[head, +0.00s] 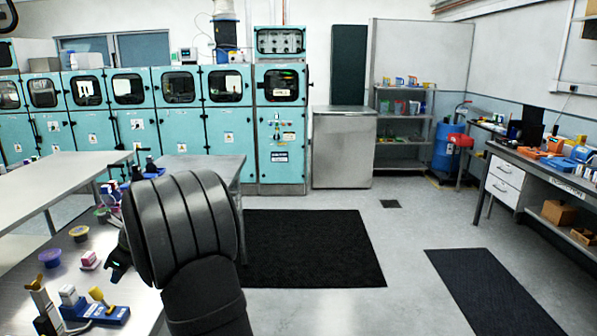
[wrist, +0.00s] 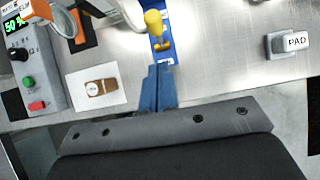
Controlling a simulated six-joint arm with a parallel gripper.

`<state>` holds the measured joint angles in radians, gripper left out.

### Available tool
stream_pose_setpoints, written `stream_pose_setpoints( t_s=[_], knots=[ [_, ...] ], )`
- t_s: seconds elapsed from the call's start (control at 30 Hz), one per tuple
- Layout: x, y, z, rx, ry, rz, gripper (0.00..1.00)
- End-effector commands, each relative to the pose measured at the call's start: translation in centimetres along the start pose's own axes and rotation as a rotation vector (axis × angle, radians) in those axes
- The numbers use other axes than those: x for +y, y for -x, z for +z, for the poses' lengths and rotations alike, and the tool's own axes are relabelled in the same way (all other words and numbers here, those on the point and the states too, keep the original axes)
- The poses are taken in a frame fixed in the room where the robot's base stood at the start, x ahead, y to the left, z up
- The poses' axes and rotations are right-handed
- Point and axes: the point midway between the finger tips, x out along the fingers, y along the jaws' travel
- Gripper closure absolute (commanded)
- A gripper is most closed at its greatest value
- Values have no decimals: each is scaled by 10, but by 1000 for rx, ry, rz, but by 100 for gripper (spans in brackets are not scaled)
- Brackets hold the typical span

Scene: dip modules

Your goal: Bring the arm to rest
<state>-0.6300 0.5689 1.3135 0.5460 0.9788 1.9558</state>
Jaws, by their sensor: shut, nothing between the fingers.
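My gripper (wrist: 158,68) is shut and empty in the wrist view, its two blue fingers together over the metal bench. A yellow-handled piece (wrist: 155,24) stands just beyond the fingertips on a blue holder (wrist: 168,52); I cannot tell whether the fingers touch the holder. In the head view my dark arm fills the lower middle, and its wrist hides part of the bench (head: 75,280). The blue holder (head: 112,316) and yellow piece (head: 100,296) show there at the lower left.
A control box (wrist: 30,70) with buttons and a green display and a white card (wrist: 95,90) with a brown item lie left of the fingers. A block marked PAD (wrist: 288,44) stands right. Coloured tubs (head: 50,257) line the bench. Open floor lies to the right.

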Motion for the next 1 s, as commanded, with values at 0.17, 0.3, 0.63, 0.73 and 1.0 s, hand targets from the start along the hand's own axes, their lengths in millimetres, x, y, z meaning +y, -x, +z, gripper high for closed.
stream_pose_setpoints(
  t_s=[0.17, 0.3, 0.63, 0.73, 1.0],
  knots=[
    [1, -32, 17, 0, 4, 2, 100],
    [4, -35, 7, -61, 7, 32, 100],
    [9, -44, -5, -202, 18, 66, 100],
    [9, -45, -9, -244, 17, 66, 100],
    [6, -48, -20, -353, 10, 41, 100]
  ],
)
